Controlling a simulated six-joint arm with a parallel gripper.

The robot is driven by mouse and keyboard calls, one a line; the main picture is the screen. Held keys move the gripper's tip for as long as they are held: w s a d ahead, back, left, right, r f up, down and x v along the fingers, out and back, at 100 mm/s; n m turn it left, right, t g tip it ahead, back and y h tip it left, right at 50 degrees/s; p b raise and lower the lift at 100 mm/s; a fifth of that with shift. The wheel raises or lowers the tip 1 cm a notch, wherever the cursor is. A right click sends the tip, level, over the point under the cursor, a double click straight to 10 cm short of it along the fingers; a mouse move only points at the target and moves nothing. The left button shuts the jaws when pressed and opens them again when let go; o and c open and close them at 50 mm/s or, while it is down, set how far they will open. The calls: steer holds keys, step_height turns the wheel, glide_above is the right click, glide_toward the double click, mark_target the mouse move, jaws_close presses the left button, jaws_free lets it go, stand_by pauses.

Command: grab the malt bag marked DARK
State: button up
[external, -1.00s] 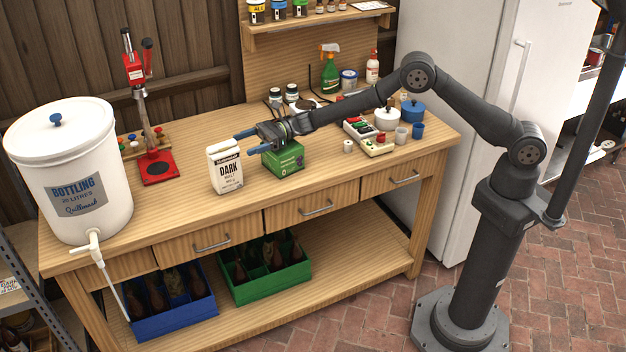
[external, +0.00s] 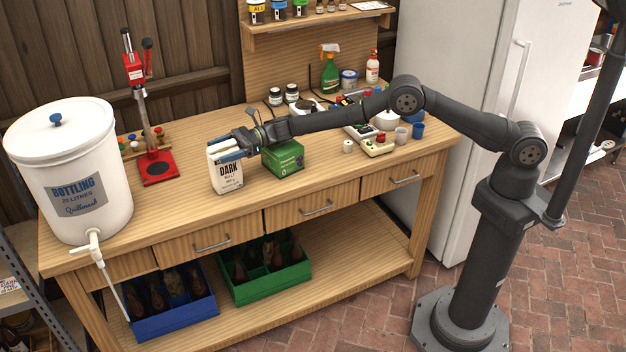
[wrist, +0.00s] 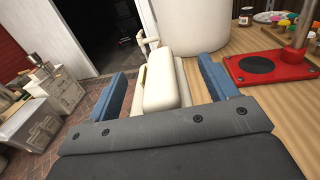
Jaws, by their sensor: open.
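The malt bag marked DARK (external: 228,176) is white with a black label and stands upright near the bench's front edge. Its pale folded top (wrist: 161,82) shows in the wrist view between my two blue fingers. My gripper (external: 226,149) is open at the top of the bag, with one finger on each side. In the wrist view my gripper (wrist: 165,88) shows a gap on the right of the bag top; the left finger is closer to it. I cannot tell whether either finger touches the bag.
A green box (external: 284,158) stands just right of the bag, under my wrist. A red bottle capper (external: 158,167) and a white bottling bucket (external: 70,165) stand to the left. The bench top (external: 190,205) left of the bag is clear.

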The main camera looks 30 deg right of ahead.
steer(key=c, duration=1.6)
steer(key=shift+r, duration=0.1)
jaws_close()
